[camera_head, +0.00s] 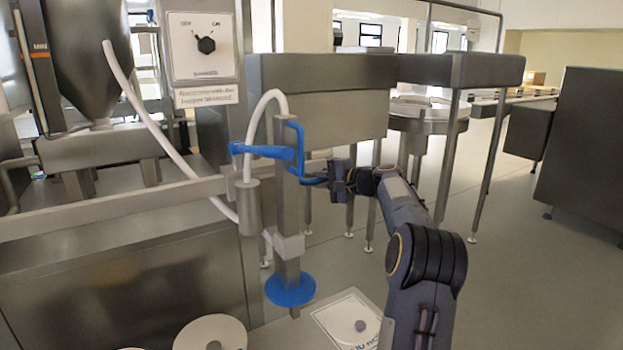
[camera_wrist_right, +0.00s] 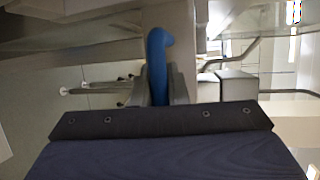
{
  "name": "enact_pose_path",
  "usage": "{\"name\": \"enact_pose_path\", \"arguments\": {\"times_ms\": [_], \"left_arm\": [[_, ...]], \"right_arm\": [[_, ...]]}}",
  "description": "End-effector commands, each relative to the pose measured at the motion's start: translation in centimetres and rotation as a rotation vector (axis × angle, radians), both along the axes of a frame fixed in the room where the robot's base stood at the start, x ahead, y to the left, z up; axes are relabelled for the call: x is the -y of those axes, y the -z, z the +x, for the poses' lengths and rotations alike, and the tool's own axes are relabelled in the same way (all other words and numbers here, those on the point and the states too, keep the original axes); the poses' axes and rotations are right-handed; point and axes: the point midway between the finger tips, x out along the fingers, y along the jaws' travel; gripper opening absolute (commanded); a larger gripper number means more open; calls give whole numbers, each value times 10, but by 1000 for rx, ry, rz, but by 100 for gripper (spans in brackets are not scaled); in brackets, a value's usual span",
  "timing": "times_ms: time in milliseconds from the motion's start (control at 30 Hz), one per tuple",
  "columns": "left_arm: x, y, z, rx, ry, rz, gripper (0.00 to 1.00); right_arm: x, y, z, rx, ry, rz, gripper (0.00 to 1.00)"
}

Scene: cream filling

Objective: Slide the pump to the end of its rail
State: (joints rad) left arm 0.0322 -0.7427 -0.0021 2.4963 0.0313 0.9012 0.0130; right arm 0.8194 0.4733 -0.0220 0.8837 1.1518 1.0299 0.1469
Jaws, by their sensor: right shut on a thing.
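The pump (camera_head: 251,208) is a grey metal body with a blue lever, an upright post and a blue round foot (camera_head: 290,289). It hangs near the right-hand part of the visible grey rail (camera_head: 120,200). Whether it touches the rail's end is hidden by the pump itself. My right gripper (camera_head: 322,181) is to the right of the post, shut on the pump's blue handle (camera_head: 299,150). In the right wrist view the blue handle (camera_wrist_right: 157,62) stands between the fingers. My left gripper is not in view.
A white hose (camera_head: 150,118) loops from the hopper (camera_head: 92,55) to the pump. A control box (camera_head: 203,46) stands behind. White discs (camera_head: 210,333) and a white plate (camera_head: 348,322) lie below. A metal table (camera_head: 320,100) stands behind my right gripper. The floor at right is open.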

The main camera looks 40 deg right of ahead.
Motion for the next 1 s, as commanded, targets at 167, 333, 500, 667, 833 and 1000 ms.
{"name": "enact_pose_path", "arguments": {"times_ms": [167,333,500,667,833,1000], "left_arm": [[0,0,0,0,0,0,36],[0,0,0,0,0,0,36],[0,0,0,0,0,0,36],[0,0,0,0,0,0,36],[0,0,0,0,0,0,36],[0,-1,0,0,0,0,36]], "right_arm": [[5,0,-2,0,15,-5,0],[5,0,-2,0,15,-5,27],[4,-1,-1,1,11,-4,35],[3,-1,-1,1,10,-3,35],[6,-4,-16,1,12,-3,35],[11,-10,-45,0,14,-4,35]]}}
